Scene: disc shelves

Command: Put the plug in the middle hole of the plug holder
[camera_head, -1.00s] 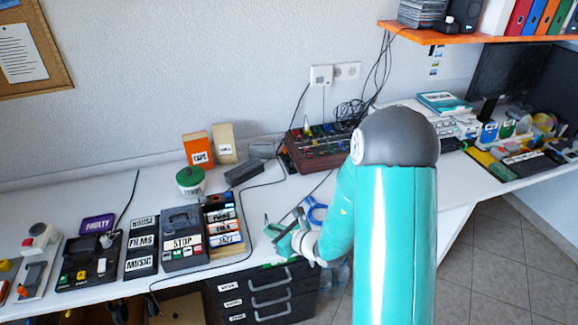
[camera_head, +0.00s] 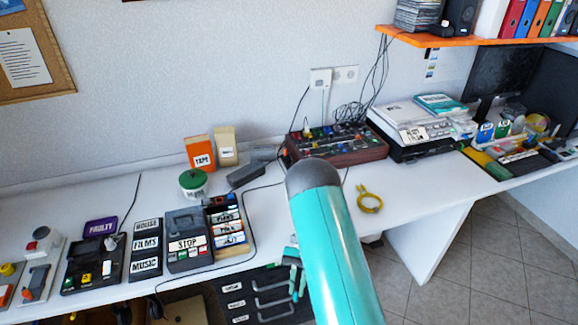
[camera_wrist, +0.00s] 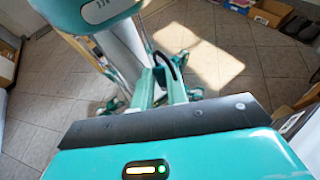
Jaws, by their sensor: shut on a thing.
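My gripper (camera_wrist: 165,75) shows in the wrist view with its two teal fingers close together. It is shut on what looks like the plug (camera_wrist: 174,62), a dark, curved, cord-like piece at the fingertips, seen small against the floor. In the head view my gripper (camera_head: 298,281) is partly hidden behind my arm, low in front of the drawers, and the held piece cannot be made out. A red-brown box (camera_head: 335,152) with knobs and an upright plug-like piece stands at the back of the desk. I cannot tell which thing is the plug holder.
Labelled dark drawers (camera_head: 235,302) are under the desk. A tape deck marked STOP (camera_head: 187,243) and a cassette rack (camera_head: 228,222) stand left of my arm. A yellow ring-handled tool (camera_head: 369,199) lies to the right. White desk around it is clear.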

